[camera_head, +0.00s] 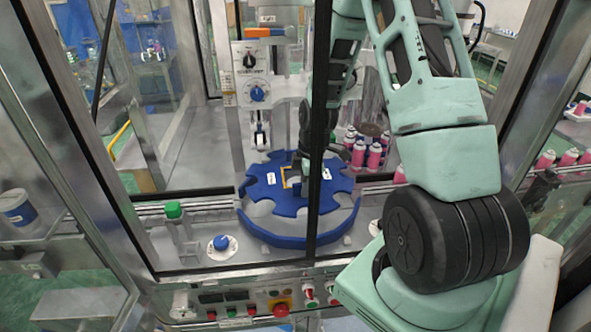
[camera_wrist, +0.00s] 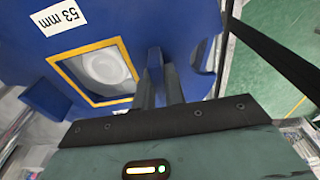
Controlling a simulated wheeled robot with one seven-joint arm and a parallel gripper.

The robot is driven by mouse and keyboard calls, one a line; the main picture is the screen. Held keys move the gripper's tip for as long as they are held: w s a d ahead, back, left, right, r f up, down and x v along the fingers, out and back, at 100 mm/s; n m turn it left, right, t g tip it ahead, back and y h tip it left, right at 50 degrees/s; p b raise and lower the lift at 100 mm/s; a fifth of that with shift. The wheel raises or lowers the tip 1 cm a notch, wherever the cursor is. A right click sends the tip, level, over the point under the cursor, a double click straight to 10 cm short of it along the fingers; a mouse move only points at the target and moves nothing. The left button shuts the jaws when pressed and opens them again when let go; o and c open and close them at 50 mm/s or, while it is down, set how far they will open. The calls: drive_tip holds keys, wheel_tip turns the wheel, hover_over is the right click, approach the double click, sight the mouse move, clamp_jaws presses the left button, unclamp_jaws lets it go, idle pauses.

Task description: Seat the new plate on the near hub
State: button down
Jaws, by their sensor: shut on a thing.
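The new plate (camera_head: 262,190) is a blue notched disc with a white label and a yellow-edged square window. In the head view it lies level, or nearly so, over the machine deck, inside a blue curved guide (camera_head: 290,238). In the wrist view the plate (camera_wrist: 125,18) shows a "53 mm" label. My gripper (camera_wrist: 158,72) is shut on a blue upright tab of the plate, beside the window. Through the window a pale round part (camera_wrist: 105,68) shows, off centre; I cannot tell whether it is the near hub. Whether the plate touches anything below is hidden.
A black door post (camera_head: 322,130) crosses the view in front of the plate. Pink cans (camera_head: 358,152) stand behind right. A green-capped post (camera_head: 173,210) and a blue knob (camera_head: 221,243) stand at front left. A machine column (camera_head: 257,90) rises behind the plate.

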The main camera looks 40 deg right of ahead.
drive_tip(key=shift+w+d, duration=0.2)
drive_tip(key=shift+w, duration=0.25)
drive_tip(key=shift+f+b, duration=2.9)
drive_tip(key=shift+f, duration=0.8)
drive_tip(key=shift+f+b, duration=0.45)
drive_tip(key=shift+f, duration=0.2)
drive_tip(key=shift+s, duration=0.1)
drive_tip(key=c, duration=1.4)
unclamp_jaws()
drive_tip(key=r+b, duration=0.1)
drive_tip(key=r, duration=0.4)
drive_tip(key=d+r, duration=0.1)
drive_tip(key=r, duration=0.5)
drive_tip(key=s+r+b, duration=0.1)
drive_tip(key=r, duration=0.5)
drive_tip(key=shift+s+d+r+b, duration=0.1)
drive_tip(key=shift+d+b, duration=0.2)
